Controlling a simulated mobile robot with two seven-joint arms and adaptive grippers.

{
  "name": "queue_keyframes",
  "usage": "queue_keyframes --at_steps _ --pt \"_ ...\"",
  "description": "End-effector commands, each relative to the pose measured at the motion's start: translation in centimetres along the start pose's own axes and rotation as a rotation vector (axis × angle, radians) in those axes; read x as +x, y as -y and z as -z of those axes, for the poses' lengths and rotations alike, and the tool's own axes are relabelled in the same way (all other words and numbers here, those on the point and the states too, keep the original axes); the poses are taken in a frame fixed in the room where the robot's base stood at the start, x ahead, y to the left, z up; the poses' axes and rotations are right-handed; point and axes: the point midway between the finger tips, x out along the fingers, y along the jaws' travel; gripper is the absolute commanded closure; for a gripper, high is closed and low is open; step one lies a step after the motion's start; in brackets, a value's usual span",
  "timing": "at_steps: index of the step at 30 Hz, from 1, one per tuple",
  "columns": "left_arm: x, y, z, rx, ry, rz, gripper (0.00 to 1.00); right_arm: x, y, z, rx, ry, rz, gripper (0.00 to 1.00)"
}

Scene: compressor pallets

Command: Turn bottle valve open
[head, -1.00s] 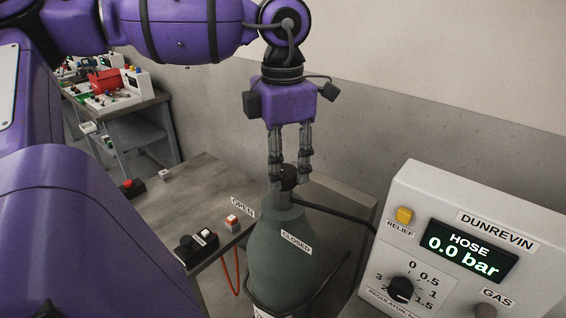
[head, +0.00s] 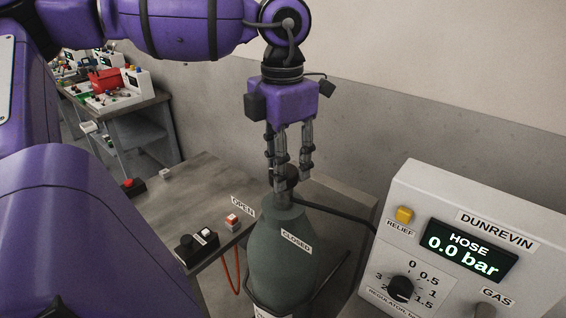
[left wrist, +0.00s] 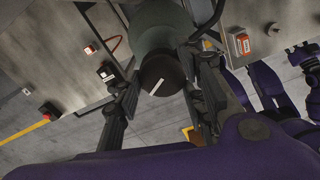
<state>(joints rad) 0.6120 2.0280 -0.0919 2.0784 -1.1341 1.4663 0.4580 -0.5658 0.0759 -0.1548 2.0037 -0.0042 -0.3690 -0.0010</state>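The green gas bottle (head: 280,245) stands upright in the middle of the head view. Its dark valve knob (head: 291,180) is on top and carries a white stripe in the left wrist view (left wrist: 160,74). My left gripper (head: 292,183) points straight down over the bottle. I cannot make out my right gripper.
A white panel (head: 480,205) at right reads HOSE 0.0 bar, with a yellow relief button (head: 404,215) and a black regulator knob (head: 400,289). A grey bench (head: 190,205) left of the bottle bears small switch boxes. A dark hose runs from the bottle toward the panel.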

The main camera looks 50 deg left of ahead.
Motion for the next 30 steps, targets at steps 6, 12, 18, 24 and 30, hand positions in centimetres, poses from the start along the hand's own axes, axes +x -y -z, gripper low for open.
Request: queue_keyframes --at_steps 6,12,18,24,30 --pt "-0.2 -0.2 -0.1 -0.003 0.005 -0.006 0.47 -0.1 0.0 -0.1 0.000 0.002 -0.001 0.60" --pt "-0.1 -0.1 -0.1 -0.002 0.003 -0.003 0.47 -0.1 -0.1 -0.2 -0.003 0.005 0.000 0.60" --pt "-1.9 -0.1 -0.1 -0.003 0.004 -0.005 0.47 0.0 -0.1 -0.1 -0.003 0.002 0.000 0.60" --pt "-6.1 -0.2 -0.1 -0.005 0.005 -0.006 0.47 0.0 0.0 0.0 -0.002 0.000 0.000 0.60" --pt "-9.9 -0.2 -0.1 -0.005 0.003 -0.007 0.47 0.0 0.0 0.0 -0.001 0.000 0.000 0.60"
